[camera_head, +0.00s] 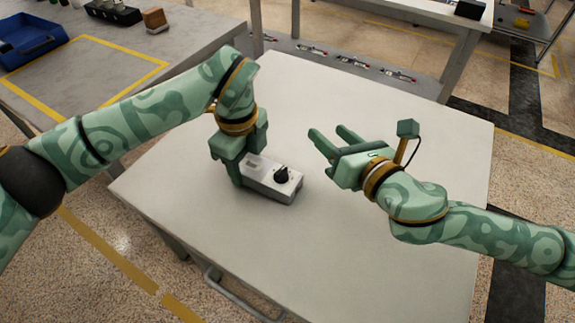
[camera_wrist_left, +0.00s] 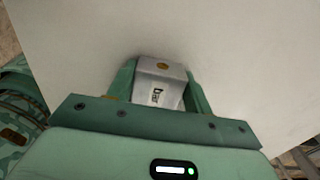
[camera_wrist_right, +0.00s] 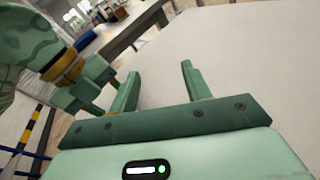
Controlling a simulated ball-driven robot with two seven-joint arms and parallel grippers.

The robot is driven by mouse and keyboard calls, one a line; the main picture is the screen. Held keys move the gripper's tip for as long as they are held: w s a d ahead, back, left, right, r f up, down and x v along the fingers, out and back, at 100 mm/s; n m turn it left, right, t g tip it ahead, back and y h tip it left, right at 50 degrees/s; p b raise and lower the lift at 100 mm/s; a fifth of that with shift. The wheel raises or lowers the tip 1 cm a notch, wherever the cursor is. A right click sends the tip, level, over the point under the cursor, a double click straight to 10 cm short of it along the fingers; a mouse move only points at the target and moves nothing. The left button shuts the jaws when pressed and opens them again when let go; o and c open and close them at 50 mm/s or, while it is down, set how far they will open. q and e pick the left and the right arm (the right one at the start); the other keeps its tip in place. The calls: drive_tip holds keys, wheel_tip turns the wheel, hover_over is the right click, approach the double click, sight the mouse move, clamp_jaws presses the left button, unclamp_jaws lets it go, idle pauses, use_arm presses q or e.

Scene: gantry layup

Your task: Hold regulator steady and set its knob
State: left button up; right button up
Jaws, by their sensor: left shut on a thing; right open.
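The regulator (camera_head: 262,177) is a light grey box with a black knob (camera_head: 281,175) on its top, lying on the white table. My left gripper (camera_head: 240,170) is shut on the regulator's left end. In the left wrist view the regulator (camera_wrist_left: 160,85) sits between the two fingers, with "bar" lettering and a brass-coloured round part. My right gripper (camera_head: 330,145) is open and empty to the right of the regulator, above the table and apart from the knob. In the right wrist view the open fingers (camera_wrist_right: 160,90) have nothing between them. The knob is hidden in both wrist views.
The white table (camera_head: 400,200) is otherwise clear around the regulator. A side bench (camera_head: 100,75) at the left carries a blue bin (camera_head: 32,40) and a brown block (camera_head: 155,19).

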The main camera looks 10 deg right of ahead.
drive_tip(key=w+a+r+g+h, duration=0.1)
drive_tip(key=w+a+r+g, duration=0.1)
drive_tip(key=n+g+h, duration=0.3)
drive_tip(key=n+g, duration=0.4)
drive_tip(key=g, duration=0.3)
approach(282, 170)
drive_tip(key=shift+t+y, duration=0.3)
drive_tip(key=x, duration=0.8)
drive_tip(key=shift+s+d+f, duration=0.1)
drive_tip(key=shift+s+f, duration=0.15)
drive_tip(key=c, duration=1)
